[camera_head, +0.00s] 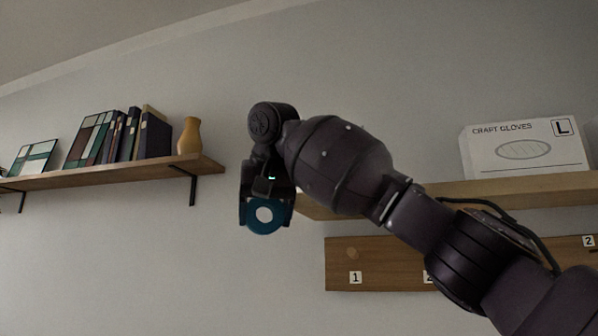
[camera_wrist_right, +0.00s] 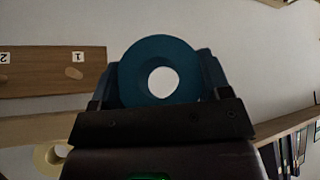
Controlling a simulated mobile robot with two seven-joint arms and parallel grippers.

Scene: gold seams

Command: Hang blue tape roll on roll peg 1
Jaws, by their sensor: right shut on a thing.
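The blue tape roll (camera_head: 264,216) is a teal ring held in my right gripper (camera_head: 265,199), high in front of the wall. In the right wrist view the roll (camera_wrist_right: 160,72) sits between the two fingers (camera_wrist_right: 160,85), its hole facing the camera. Roll peg 1 (camera_head: 352,253) is a short wooden peg above the label "1" on a wooden board (camera_head: 390,279). The peg also shows in the right wrist view (camera_wrist_right: 74,73) and is bare. In the head view the roll is left of the board, apart from it. My left gripper is not in view.
A shelf (camera_head: 440,190) with a craft gloves box (camera_head: 525,150) is above the peg board. A left shelf (camera_head: 110,175) holds books (camera_head: 125,138) and a yellow vase (camera_head: 189,137). A pale tape roll (camera_wrist_right: 48,158) shows in the right wrist view. My right arm covers part of the board.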

